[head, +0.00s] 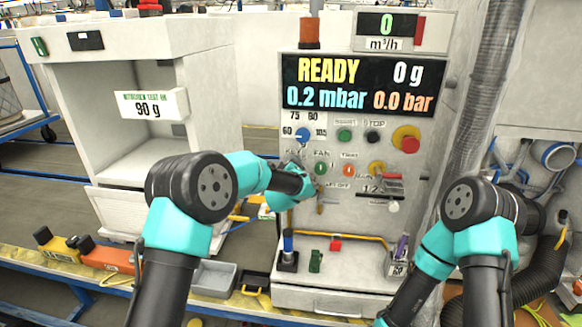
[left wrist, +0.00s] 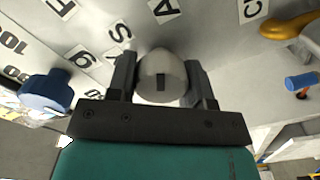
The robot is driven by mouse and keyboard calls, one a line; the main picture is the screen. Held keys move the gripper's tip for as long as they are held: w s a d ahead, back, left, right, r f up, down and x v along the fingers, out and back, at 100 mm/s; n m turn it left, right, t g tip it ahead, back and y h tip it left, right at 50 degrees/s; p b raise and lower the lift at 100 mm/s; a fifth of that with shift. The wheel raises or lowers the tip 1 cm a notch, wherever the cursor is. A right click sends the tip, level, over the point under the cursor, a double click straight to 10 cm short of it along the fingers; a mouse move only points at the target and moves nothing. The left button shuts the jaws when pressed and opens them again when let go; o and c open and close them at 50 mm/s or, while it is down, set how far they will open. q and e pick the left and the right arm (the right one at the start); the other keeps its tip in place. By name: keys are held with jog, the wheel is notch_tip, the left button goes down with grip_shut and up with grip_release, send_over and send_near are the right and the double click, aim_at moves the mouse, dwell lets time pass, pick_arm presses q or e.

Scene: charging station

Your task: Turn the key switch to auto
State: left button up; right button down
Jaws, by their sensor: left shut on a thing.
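In the head view my left gripper (head: 296,170) is at the left part of the control panel (head: 437,125), just below the blue dial; there the hand and wrist largely hide the switch. Letter labels surround the knob, but I cannot tell which position it points to. My right arm comes in at the right, with its gripper out of view.
A blue dial (head: 303,134) sits just above my left gripper. A green button (head: 344,135), a black button (head: 372,136) and a red-and-yellow emergency stop (head: 409,140) are to its right. A screen (head: 361,84) reads READY. Small items stand on the ledge below.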

pick_arm(q)
jog(key=shift+m, duration=0.4)
jog(key=o, duration=0.9)
jog(key=s+a, duration=0.2)
jog(key=s, duration=1.5)
jog(key=shift+s+a, duration=0.15)
jog(key=shift+a, duration=0.05)
